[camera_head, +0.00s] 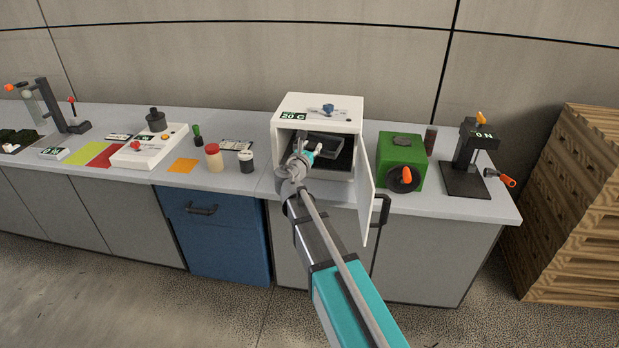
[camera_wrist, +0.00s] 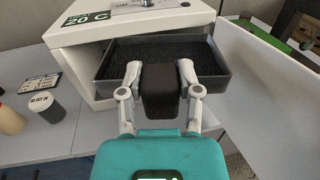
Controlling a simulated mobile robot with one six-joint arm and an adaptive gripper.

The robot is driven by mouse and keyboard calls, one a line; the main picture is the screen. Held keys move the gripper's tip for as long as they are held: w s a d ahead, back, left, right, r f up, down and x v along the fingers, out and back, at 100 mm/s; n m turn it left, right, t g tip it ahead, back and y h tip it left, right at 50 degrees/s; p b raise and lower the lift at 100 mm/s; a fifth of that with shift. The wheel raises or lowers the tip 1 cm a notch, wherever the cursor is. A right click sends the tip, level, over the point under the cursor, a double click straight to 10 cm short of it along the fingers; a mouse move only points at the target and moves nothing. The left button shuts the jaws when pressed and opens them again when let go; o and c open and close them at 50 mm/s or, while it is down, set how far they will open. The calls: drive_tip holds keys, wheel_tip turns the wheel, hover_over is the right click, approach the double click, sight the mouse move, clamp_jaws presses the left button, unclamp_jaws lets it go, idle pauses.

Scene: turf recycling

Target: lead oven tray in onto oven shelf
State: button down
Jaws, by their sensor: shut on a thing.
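The oven (camera_head: 345,102) is a white box on the counter with a 20 C display, and its door (camera_head: 366,200) stands open to the right. The oven tray (camera_wrist: 218,82) is grey and holds dark granular material. In the wrist view it looks level, at the oven opening and at least partly inside; it also shows in the head view (camera_head: 325,143). My gripper (camera_wrist: 160,78) is shut on the tray's black handle (camera_wrist: 160,95), in front of the opening. The shelf under the tray is largely hidden, and I cannot tell whether the tray touches it.
A green box with a crank (camera_head: 402,155) stands right of the open door. A red-lidded jar (camera_head: 214,158) and a dark-lidded jar (camera_head: 246,161) stand left of the oven. Wooden pallets (camera_head: 570,210) are stacked at the far right.

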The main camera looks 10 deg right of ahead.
drive_tip(key=w+f+n+y+b, duration=0.1)
drive_tip(key=w+f+b, duration=0.1)
drive_tip(key=f+b, duration=0.2)
drive_tip(key=w+f+n+t+y+b, duration=0.1)
drive_tip(key=w+f+y+b, duration=0.1)
drive_tip(key=f+b, duration=0.3)
wheel_tip(320, 180, down, 2)
drive_tip(key=shift+w+b, duration=0.3)
drive_tip(key=shift+w, duration=0.55)
drive_tip(key=shift+t, duration=0.3)
wheel_tip(320, 180, down, 5)
drive_tip(key=w+b, duration=0.2)
drive_tip(key=b, duration=0.4)
drive_tip(key=shift+d+f+p+x, duration=0.15)
drive_tip(key=shift+p+x, duration=0.1)
drive_tip(key=shift+x, duration=3.25)
drive_tip(key=shift+d+f+p+x, duration=0.1)
drive_tip(key=shift+p+x, duration=0.1)
drive_tip(key=shift+x, duration=3.35)
drive_tip(key=shift+r, duration=0.1)
drive_tip(key=shift+s+f+b, duration=0.1)
drive_tip(key=shift+f+b, duration=0.35)
drive_tip(key=shift+c, duration=1)
unclamp_jaws()
